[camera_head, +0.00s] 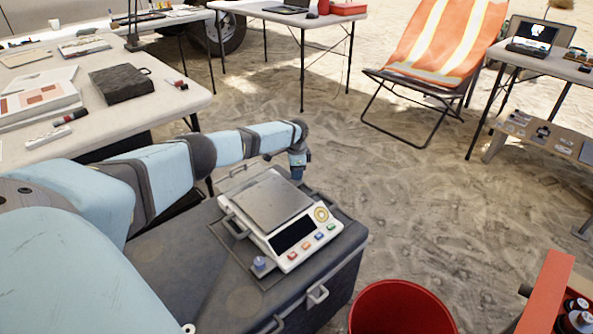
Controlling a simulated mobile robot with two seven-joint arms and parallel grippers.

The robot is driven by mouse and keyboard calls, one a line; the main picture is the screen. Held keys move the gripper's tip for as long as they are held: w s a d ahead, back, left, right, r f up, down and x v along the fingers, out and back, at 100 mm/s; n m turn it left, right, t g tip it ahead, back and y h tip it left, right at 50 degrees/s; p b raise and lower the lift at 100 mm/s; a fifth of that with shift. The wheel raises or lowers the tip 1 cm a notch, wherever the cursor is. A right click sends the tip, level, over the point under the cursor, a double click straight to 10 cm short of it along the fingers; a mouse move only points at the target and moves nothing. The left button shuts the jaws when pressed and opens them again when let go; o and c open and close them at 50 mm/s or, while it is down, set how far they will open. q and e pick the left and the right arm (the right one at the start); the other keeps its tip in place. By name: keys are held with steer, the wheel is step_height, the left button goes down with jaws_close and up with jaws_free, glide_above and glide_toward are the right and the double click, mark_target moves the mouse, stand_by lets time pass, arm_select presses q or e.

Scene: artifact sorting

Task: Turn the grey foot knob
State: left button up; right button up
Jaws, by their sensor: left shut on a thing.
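A white weighing scale (301,247) with a grey square pan (270,203), a dark display and several coloured buttons sits on a dark case (190,262). A small blue-grey foot knob (260,264) sticks out at the scale's near left corner, with nothing touching it. My left gripper (298,174) points down at the scale's far corner. It is shut on what appears to be the grey foot knob there, which its fingers hide. My right gripper is out of view.
A red bucket (401,309) stands on the sand, right of the case. A long table (183,101) at the left holds a dark block (121,84) and papers. An orange striped chair (440,47) stands behind. The sand between is clear.

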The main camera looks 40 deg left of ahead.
arm_select(q)
steer(key=n+p, duration=0.2)
steer(key=n, duration=0.1)
steer(key=shift+d+r, duration=0.1)
steer(key=shift+n+p, duration=0.7)
steer(key=shift+n, duration=0.4)
steer(key=n+p, duration=0.1)
steer(key=n, duration=0.2)
steer(key=shift+n+p, duration=0.5)
steer(key=shift+n, duration=0.9)
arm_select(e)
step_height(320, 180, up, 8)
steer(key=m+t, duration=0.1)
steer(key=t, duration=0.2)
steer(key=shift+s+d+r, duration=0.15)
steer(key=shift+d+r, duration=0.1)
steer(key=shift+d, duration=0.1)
arm_select(q)
steer(key=shift+n, duration=0.3)
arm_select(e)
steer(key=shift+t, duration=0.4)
arm_select(q)
steer(key=o, duration=0.9)
steer(key=shift+o, duration=0.2)
